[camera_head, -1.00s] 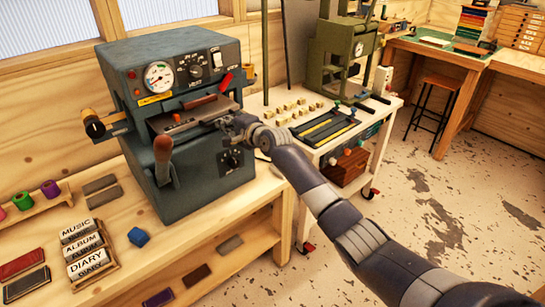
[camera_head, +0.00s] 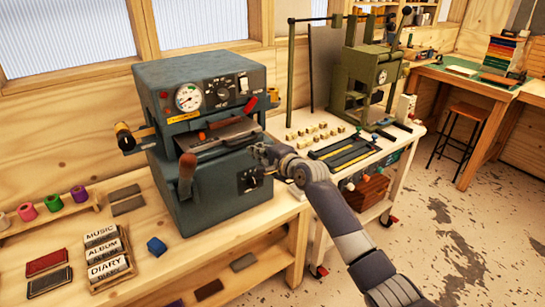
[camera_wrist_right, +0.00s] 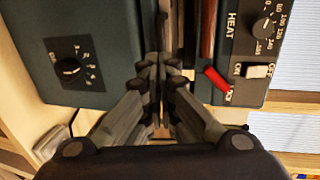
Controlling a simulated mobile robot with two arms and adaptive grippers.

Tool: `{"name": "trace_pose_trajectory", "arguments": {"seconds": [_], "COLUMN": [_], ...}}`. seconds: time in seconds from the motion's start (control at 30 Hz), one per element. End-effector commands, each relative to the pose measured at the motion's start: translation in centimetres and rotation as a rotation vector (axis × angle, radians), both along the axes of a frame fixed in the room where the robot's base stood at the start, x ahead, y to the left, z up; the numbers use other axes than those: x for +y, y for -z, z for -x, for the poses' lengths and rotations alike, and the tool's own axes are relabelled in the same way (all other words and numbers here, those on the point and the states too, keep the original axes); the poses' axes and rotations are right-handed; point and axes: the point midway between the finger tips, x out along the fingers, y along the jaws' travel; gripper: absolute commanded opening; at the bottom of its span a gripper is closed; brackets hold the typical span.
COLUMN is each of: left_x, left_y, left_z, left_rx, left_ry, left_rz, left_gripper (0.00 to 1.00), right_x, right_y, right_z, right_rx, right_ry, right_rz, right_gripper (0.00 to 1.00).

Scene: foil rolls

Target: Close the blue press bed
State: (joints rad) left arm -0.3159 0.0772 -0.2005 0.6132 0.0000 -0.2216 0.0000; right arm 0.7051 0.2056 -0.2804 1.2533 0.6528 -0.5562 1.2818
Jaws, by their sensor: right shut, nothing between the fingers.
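The blue-grey press (camera_head: 200,85) stands on the wooden bench. Its flat metal bed (camera_head: 228,134) shows in the front opening under the control panel and sticks out somewhat toward me; how far it is slid in is hard to tell. A brown bar lies above the bed. A brown-handled lever (camera_head: 186,168) hangs at the press's front left. My right gripper (camera_head: 260,150) is shut and empty by the bed's front right edge; whether it touches is unclear. In the wrist view its closed fingers (camera_wrist_right: 160,72) point at the gap between lower body and panel. My left gripper is out of view.
A white cart (camera_head: 345,185) with a green press (camera_head: 365,75) stands close on the right. Open floor lies beyond it.

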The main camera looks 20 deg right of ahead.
Motion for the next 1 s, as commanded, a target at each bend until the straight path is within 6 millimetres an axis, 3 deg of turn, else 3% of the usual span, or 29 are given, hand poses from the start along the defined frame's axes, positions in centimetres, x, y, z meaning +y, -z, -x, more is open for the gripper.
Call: {"name": "trace_pose_trajectory", "arguments": {"seconds": [0.23,0.57,0.67,0.77,0.87,1.0], "left_x": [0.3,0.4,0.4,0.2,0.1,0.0], "left_y": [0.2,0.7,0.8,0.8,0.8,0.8], "left_z": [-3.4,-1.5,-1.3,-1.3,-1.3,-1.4], "left_rx": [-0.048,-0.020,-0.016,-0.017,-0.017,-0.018], "left_ry": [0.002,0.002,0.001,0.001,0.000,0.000], "left_rz": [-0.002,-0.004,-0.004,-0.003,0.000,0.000], "left_gripper": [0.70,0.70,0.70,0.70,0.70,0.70], "right_x": [-1.3,-2.4,-2.6,-3.0,-3.8,-5.2], "right_y": [-0.6,-1.3,-0.7,2.5,8.4,18.7], "right_z": [3.1,5.9,6.2,6.4,7.1,9.6], "right_rx": [-0.001,0.000,0.008,0.036,0.089,0.179], "right_ry": [0.001,0.002,0.004,0.010,0.017,0.003], "right_rz": [0.000,0.002,0.010,0.054,0.145,0.321], "right_gripper": [0.00,0.00,0.00,0.00,0.00,0.00]}}
